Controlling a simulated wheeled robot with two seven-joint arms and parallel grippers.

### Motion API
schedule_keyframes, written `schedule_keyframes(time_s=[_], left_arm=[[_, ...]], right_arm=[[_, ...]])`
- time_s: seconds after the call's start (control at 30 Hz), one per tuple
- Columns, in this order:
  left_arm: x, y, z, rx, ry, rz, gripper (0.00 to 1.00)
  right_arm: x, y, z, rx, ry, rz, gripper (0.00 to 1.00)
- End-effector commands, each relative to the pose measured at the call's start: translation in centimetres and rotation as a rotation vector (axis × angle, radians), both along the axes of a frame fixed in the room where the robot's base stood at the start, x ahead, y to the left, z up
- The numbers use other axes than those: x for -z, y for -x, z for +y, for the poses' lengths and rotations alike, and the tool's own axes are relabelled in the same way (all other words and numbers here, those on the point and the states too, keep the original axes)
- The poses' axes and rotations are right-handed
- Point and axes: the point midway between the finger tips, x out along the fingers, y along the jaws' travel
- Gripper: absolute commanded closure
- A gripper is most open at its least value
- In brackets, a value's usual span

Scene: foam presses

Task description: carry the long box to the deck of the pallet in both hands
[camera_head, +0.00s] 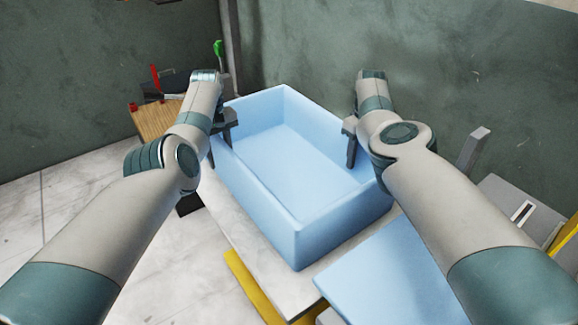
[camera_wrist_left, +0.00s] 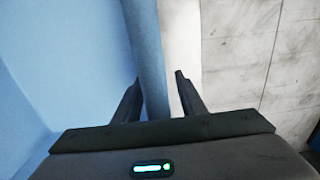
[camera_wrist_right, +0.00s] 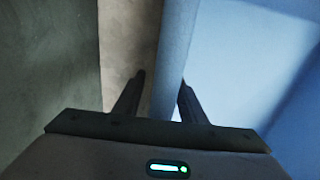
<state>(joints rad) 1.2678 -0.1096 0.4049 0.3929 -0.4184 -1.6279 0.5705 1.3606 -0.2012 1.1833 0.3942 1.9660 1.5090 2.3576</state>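The long box (camera_head: 297,223) is a light blue, open-topped, empty bin in the middle of the head view. It looks upright on a pale slab (camera_head: 240,232). My left gripper (camera_head: 222,128) is at its left wall; in the left wrist view (camera_wrist_left: 157,85) its open fingers straddle the blue rim (camera_wrist_left: 148,50), with a gap on the outer side. My right gripper (camera_head: 350,140) is at the opposite wall; in the right wrist view (camera_wrist_right: 160,88) its open fingers straddle that rim (camera_wrist_right: 174,50), with a gap on the outer side. I cannot identify the pallet's deck for certain.
A flat light blue surface (camera_head: 385,278) lies close in front at the right. A yellow bar (camera_head: 250,285) runs along the slab's lower edge. Grey equipment (camera_head: 515,205) stands at the right. A wooden block (camera_head: 155,118) and a green-topped item (camera_head: 218,48) are behind left. A dark wall (camera_head: 320,45) closes the back.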

Motion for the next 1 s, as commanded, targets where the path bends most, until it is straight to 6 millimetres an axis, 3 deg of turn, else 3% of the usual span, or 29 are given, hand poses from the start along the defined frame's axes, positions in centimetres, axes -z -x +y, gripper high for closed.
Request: schedule_keyframes(time_s=[0.07, 0.2, 0.67, 1.0], left_arm=[[0.0, 0.0, 0.0, 0.000, 0.000, 0.000, 0.67], [0.0, 0.0, 0.0, 0.000, 0.000, 0.000, 1.00], [-0.4, 0.0, 0.0, 0.000, -0.001, -0.001, 1.00], [-2.7, 0.0, 0.0, 0.000, -0.001, -0.001, 1.00]], right_arm=[[0.0, 0.0, 0.0, 0.000, 0.000, 0.000, 0.67], [0.0, 0.0, 0.0, 0.000, 0.000, 0.000, 1.00], [-0.4, 0.0, 0.0, 0.000, 0.000, 0.000, 1.00], [-2.7, 0.0, 0.0, 0.000, 0.000, 0.000, 1.00]])
